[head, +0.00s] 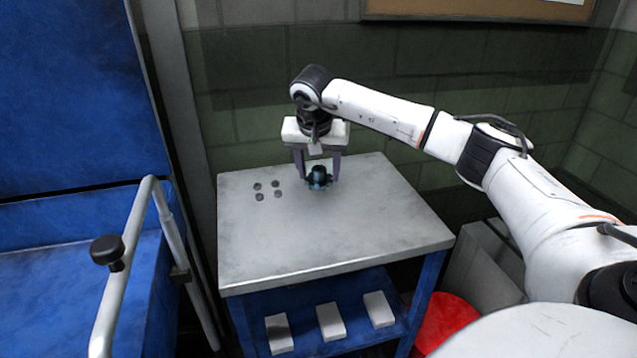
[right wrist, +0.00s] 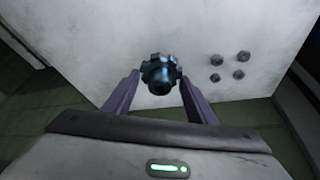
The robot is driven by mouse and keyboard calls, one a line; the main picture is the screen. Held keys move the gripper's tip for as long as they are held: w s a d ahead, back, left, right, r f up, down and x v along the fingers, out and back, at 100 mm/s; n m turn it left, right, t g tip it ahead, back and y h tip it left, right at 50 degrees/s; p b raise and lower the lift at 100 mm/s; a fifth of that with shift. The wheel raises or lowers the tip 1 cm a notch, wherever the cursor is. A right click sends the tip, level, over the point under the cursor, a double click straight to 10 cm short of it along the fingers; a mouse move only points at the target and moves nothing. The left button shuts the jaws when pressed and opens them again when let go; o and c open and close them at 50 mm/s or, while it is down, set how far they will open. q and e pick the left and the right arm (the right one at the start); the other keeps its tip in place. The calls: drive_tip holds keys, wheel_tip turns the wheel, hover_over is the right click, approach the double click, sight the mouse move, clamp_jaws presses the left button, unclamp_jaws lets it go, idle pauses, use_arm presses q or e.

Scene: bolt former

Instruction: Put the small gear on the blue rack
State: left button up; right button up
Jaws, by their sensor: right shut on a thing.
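The small gear (head: 318,178) is dark blue-grey with a toothed rim and a raised hub. It is at the back part of the grey tabletop in the head view, and it also shows in the right wrist view (right wrist: 160,74). My right gripper (head: 317,181) points down from above with its two purple fingers on either side of the gear, shut on it. In the right wrist view the fingertips (right wrist: 158,82) flank the gear. I cannot tell whether the gear touches the tabletop. The blue rack (head: 300,303) appears to be the blue shelf frame under the tabletop. My left gripper is not in view.
Several small bolts (head: 267,190) lie on the tabletop (head: 340,235) left of the gear. Several white blocks (head: 330,321) rest on the lower blue shelf. A blue machine with a grey handrail (head: 128,260) stands at left. A red round object (head: 446,318) is at lower right. The tabletop front is clear.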

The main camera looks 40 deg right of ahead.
sight(319, 180)
drive_tip(key=shift+f, duration=1.75)
drive_tip(key=o, duration=1.4)
drive_tip(key=shift+o, duration=0.2)
drive_tip(key=v, duration=1.2)
drive_tip(key=shift+r, duration=0.1)
